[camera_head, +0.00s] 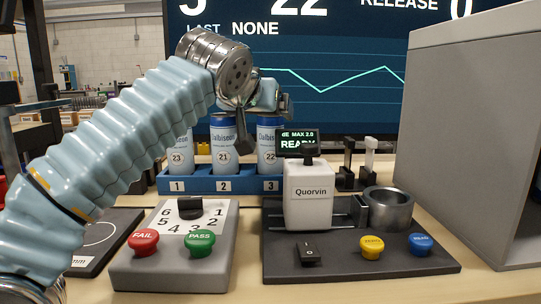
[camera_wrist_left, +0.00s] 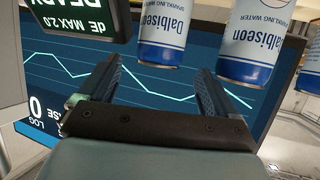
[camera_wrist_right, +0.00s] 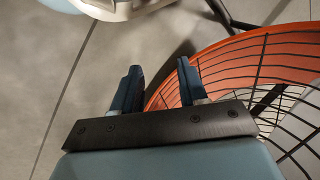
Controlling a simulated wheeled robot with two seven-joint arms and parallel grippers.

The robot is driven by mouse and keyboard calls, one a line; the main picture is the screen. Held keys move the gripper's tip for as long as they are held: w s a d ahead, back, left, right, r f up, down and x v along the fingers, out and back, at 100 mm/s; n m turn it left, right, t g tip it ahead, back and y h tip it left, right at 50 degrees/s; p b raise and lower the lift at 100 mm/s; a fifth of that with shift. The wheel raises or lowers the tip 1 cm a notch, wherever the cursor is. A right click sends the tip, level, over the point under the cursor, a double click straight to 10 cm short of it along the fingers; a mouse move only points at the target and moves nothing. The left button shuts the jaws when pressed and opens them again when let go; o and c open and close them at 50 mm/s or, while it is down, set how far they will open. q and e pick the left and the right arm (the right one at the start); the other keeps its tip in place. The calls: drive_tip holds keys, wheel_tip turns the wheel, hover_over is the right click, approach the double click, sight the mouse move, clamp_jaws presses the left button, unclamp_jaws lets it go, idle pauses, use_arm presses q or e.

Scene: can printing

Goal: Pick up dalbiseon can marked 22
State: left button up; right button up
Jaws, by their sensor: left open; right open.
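The Dalbiseon can marked 22 (camera_head: 268,142) stands upright in slot 3 of the blue rack (camera_head: 223,185). The can marked 21 (camera_head: 223,145) is in slot 2 and the can marked 23 (camera_head: 180,155) in slot 1. My left gripper (camera_head: 264,112) is open in front of the rack, and one finger hangs between cans 21 and 22. Nothing is between the fingers. My right gripper (camera_wrist_right: 158,78) is open and empty.
The white Quorvin device (camera_head: 308,195) and its READY display (camera_head: 298,141) stand just right of can 22, close in front. A button box (camera_head: 172,262) is front left. A large grey housing (camera_head: 450,130) fills the right. The right gripper is beside an orange wire basket (camera_wrist_right: 230,60).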

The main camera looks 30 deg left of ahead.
use_arm(q)
drive_tip(key=x, duration=0.3)
drive_tip(key=shift+w+f, duration=0.1)
drive_tip(key=shift+w, duration=0.15)
drive_tip(key=shift+d, duration=0.1)
drive_tip(key=c, duration=1.4)
